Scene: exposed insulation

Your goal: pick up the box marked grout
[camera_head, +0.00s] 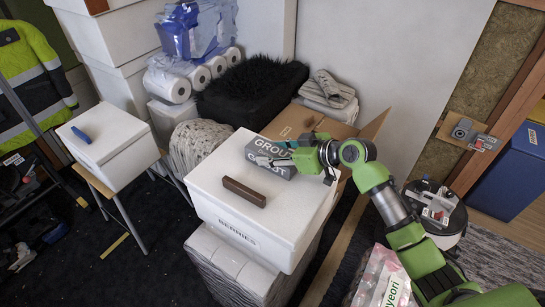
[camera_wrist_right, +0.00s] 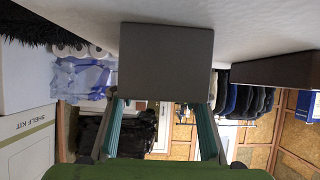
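The grey box marked grout (camera_head: 262,152) lies on the lid of a white container (camera_head: 225,170) in the head view. My right gripper (camera_head: 275,152) comes in from the right, with its fingers over the box. In the right wrist view the picture is upside down, and a plain grey face of the grout box (camera_wrist_right: 165,62) fills the middle. The teal fingers of my right gripper (camera_wrist_right: 160,125) are spread wide, near the two side edges of that face. I cannot tell whether they touch it. My left gripper is in neither view.
A brown block (camera_head: 244,192) lies on the same lid, in front of the grout box. An open cardboard box (camera_head: 372,124) and a black furry bundle (camera_head: 250,90) stand behind. A white box on a stool (camera_head: 108,137) is at the left. Dark floor lies between.

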